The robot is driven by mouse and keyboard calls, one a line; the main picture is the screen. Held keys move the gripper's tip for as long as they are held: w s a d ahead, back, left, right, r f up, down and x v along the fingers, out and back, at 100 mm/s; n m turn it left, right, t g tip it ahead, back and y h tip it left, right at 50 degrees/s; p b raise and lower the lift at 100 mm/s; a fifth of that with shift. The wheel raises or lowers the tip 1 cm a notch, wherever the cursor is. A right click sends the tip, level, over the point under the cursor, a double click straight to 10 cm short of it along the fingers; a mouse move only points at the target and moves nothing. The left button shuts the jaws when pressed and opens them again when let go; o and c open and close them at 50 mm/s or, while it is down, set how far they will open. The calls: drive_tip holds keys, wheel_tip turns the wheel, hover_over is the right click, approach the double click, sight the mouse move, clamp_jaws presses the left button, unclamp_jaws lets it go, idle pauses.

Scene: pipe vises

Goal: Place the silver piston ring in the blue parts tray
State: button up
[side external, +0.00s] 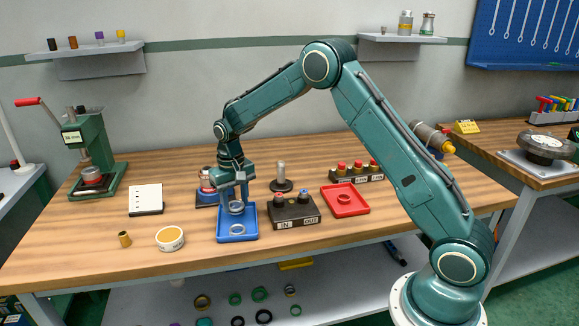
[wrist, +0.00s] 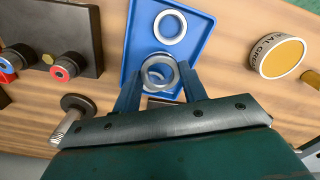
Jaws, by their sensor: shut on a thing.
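My gripper (side external: 236,201) is shut on a silver piston ring (side external: 236,207) and holds it over the blue parts tray (side external: 223,236). In the wrist view the held ring (wrist: 152,83) sits between the two fingertips (wrist: 159,78), with the blue tray (wrist: 137,36) behind it. A second silver ring (side external: 238,229) lies flat in the tray's front part; in the wrist view this ring (wrist: 170,27) is clear of the held one. The held ring appears slightly above the tray floor; the exact gap cannot be told.
A black IN/OUT box (side external: 293,212) stands close right of the tray, and a red tray (side external: 345,200) lies beyond it. A round white-sided tub (side external: 170,239) and a small brass bushing (side external: 124,239) are to the left. A dark-based post (side external: 281,178) stands behind.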

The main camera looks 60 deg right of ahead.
sight(238, 222)
drive_tip(key=shift+f, duration=0.1)
wheel_tip(238, 222, down, 3)
drive_tip(key=shift+f, duration=0.2)
drive_tip(key=shift+c, duration=0.4)
drive_tip(key=shift+s+f, duration=0.15)
drive_tip(key=shift+f, duration=0.4)
clamp_jaws()
drive_tip(key=o, duration=1.2)
unclamp_jaws()
drive_tip(key=shift+c, duration=0.2)
drive_tip(key=shift+r, duration=0.1)
drive_tip(key=shift+r, duration=0.15)
drive_tip(key=shift+w+r, duration=0.2)
drive_tip(key=shift+r, duration=0.3)
wheel_tip(238, 222, up, 11)
